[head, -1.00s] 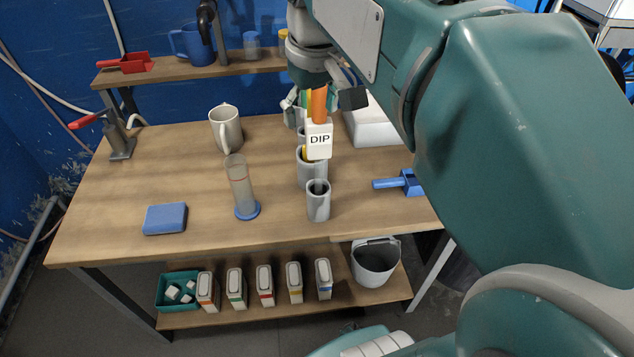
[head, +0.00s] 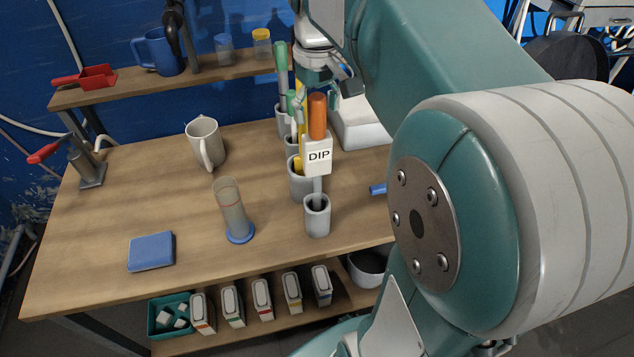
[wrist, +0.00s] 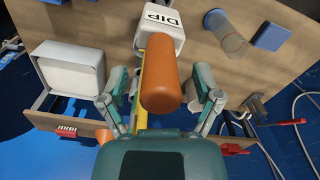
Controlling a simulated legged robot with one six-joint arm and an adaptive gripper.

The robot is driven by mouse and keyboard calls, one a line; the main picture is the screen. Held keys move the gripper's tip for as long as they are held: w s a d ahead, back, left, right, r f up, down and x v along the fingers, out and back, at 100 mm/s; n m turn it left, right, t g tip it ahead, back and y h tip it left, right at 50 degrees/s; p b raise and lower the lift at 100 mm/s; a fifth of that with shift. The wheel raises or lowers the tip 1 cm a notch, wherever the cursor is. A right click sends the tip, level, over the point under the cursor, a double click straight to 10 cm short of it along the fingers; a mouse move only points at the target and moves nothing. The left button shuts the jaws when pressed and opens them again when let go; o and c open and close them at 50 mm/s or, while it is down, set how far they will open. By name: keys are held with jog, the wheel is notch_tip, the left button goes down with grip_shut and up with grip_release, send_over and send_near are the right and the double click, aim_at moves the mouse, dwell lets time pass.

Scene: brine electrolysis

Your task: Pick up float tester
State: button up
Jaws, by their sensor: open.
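An upright tool with an orange handle (head: 317,117) and a white plate marked DIP (head: 318,156) stands in the front grey holder (head: 317,217). No tool reads as "float tester"; the others are partly hidden. My gripper (head: 325,78) is above and behind the orange handle in the head view, its fingers partly hidden. In the wrist view my gripper (wrist: 164,92) is open, with one finger on each side of the orange handle (wrist: 166,75) in the picture. No contact with it shows. Yellow and green-handled tools stand in grey holders behind.
A glass cylinder on a blue base (head: 240,233), a beige mug (head: 205,145) and a blue block (head: 151,251) stand on the bench (head: 110,205). A white box (head: 362,126) is right of the holders. A shelf (head: 110,92) runs along the back.

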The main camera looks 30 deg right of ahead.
notch_tip(320, 180, down, 2)
jog(key=shift+f, duration=0.15)
grip_shut()
dwell(0.3)
